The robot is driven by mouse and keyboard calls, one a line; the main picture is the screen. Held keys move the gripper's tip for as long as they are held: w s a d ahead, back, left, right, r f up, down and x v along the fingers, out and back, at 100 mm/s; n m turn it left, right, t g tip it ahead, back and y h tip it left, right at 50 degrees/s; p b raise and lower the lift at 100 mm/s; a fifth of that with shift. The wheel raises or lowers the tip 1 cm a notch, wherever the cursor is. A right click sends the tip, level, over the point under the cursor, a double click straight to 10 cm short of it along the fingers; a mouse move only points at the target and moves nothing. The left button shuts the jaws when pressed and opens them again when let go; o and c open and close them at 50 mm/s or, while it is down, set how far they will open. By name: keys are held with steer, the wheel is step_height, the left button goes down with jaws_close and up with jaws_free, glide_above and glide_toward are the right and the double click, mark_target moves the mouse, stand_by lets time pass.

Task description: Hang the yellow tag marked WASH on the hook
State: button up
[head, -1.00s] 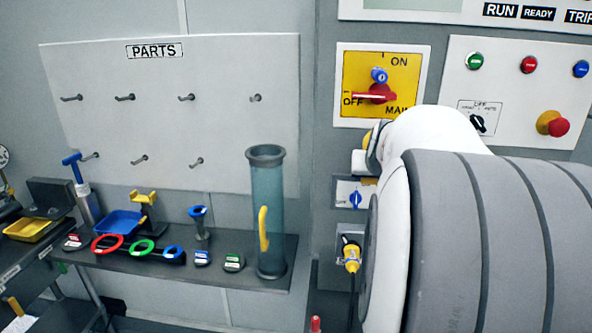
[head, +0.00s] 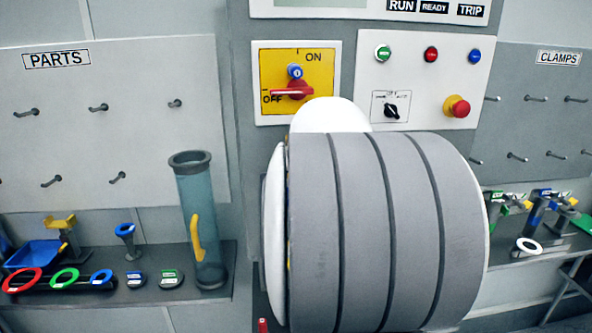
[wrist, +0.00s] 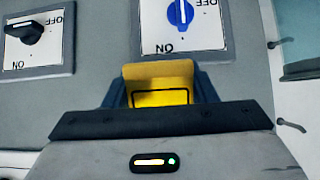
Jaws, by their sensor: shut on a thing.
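A plain yellow piece, which looks like the tag (wrist: 158,74), is between the dark fingers of my gripper (wrist: 160,92) in the wrist view. The gripper is shut on it. A black outline shows on its lower part, but I cannot read any WASH lettering. In the head view my thick grey arm hides the gripper and the tag. Hooks (head: 98,108) stick out of the white PARTS board at left, and more hooks (head: 536,99) stick out of the grey CLAMPS board at right. I cannot tell which hook the task means.
A cabinet carries the main switch (head: 293,88) and a button panel (head: 415,80). In the wrist view a blue knob (wrist: 180,12) and a black knob (wrist: 32,32) lie beyond the tag. A clear tube (head: 198,225) stands on the parts shelf. The clamps shelf holds several clamps (head: 540,205).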

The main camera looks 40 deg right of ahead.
steer(key=o, duration=1.3)
steer(key=b+v, duration=0.2)
steer(key=v, duration=0.6)
steer(key=s+a+f+n+g+y+b, duration=0.25)
steer(key=a+f, duration=0.75)
steer(key=a, duration=0.6)
steer(key=s+a+f+n+g+y, duration=0.2)
steer(key=s+a+f+n, duration=0.2)
steer(key=s+a+f, duration=0.7)
steer(key=shift+s+a+f+y, duration=0.25)
steer(key=shift+s+f+y, duration=0.1)
steer(key=shift+s+f, duration=0.25)
steer(key=shift+g, duration=0.25)
